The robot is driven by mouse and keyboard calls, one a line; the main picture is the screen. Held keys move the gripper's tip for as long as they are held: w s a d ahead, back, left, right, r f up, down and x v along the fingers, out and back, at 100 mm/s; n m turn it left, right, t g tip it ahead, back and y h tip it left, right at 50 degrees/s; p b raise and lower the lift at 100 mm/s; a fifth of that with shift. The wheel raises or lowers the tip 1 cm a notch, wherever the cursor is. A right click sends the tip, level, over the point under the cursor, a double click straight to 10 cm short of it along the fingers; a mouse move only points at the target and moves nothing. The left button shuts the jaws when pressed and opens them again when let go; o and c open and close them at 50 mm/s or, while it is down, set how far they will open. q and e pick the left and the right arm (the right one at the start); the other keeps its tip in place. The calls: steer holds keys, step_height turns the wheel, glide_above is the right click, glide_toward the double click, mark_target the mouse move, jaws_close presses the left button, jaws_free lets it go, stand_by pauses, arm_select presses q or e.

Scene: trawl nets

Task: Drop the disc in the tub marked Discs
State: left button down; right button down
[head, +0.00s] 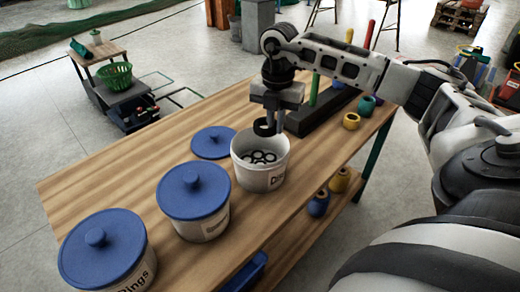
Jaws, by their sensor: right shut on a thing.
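A white tub (262,177) marked with a word starting "D" stands open on the wooden bench, with several dark discs or rings inside. My right gripper (272,126) is above its far rim, pointing down, and is shut on a black disc (263,127). The disc shows a little above the tub's opening. It looks apart from the discs inside. A blue lid (213,142) with a knob lies flat on the bench just left of the tub. My left gripper is not in view.
Two tubs with blue lids stand nearer, one in the middle (194,192) and one marked Rings (104,252). A dark block with coloured pegs (320,113) stands behind the gripper. Yellow (351,121) and teal (366,105) spools sit to the right. The bench's left part is clear.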

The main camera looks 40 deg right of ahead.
mark_target(275, 133)
step_height(275, 133, down, 3)
steer(key=shift+f+b, duration=0.2)
steer(key=shift+b, duration=0.9)
steer(key=shift+f, duration=0.1)
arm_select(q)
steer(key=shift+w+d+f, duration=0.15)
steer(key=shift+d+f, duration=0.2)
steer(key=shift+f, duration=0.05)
arm_select(e)
steer(key=c, duration=1.4)
jaws_free()
steer(key=shift+c, duration=0.2)
